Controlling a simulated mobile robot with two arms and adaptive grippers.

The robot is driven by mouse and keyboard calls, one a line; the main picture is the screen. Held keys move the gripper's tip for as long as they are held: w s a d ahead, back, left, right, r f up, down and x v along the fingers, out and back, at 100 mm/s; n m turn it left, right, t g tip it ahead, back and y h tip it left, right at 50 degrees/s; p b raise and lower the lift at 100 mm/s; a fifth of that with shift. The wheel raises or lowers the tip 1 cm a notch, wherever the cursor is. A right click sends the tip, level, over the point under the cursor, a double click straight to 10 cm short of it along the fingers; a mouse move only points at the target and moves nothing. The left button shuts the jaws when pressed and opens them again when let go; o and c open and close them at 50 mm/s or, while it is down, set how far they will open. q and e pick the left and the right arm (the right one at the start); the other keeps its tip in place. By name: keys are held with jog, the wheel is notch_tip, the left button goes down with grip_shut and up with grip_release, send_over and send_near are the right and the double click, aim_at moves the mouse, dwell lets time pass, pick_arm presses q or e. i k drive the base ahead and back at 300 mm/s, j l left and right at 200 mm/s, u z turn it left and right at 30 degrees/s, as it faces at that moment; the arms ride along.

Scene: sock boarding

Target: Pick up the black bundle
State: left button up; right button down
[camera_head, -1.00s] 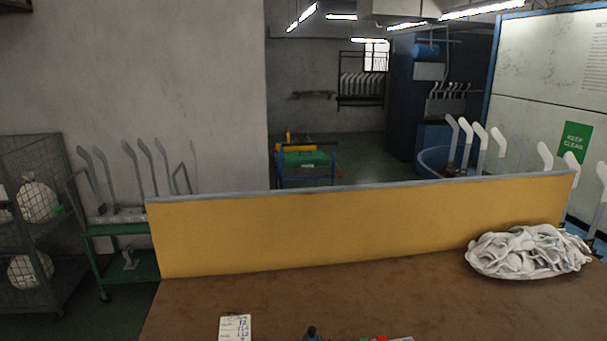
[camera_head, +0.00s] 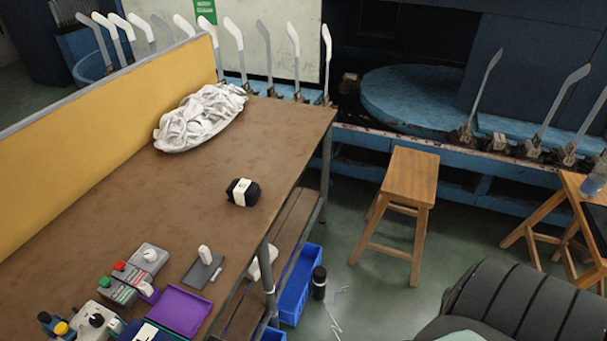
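The black bundle (camera_head: 243,192) lies on the brown table (camera_head: 190,215), right of the table's middle and near its right edge. It is a small rounded dark bundle with a white band around it. Nothing touches it, and it stands clear of the other items. Neither of my grippers shows in the head view.
A heap of white socks (camera_head: 200,117) lies behind the bundle, by the yellow partition (camera_head: 100,130). Control boxes (camera_head: 135,272), a purple tray (camera_head: 180,308) and a grey pad (camera_head: 203,271) lie nearer. A wooden stool (camera_head: 408,180) stands on the floor at right.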

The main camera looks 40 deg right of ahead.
aim_at(244, 192)
jog(key=z, duration=0.8)
jog(key=i+l+u, duration=0.1)
jog(key=u, duration=0.35)
jog(key=l+u, duration=0.35)
jog(key=u, duration=0.15)
jog(key=i+l+u, duration=0.1)
jog(key=l+u, duration=0.2)
jog(key=u, duration=0.15)
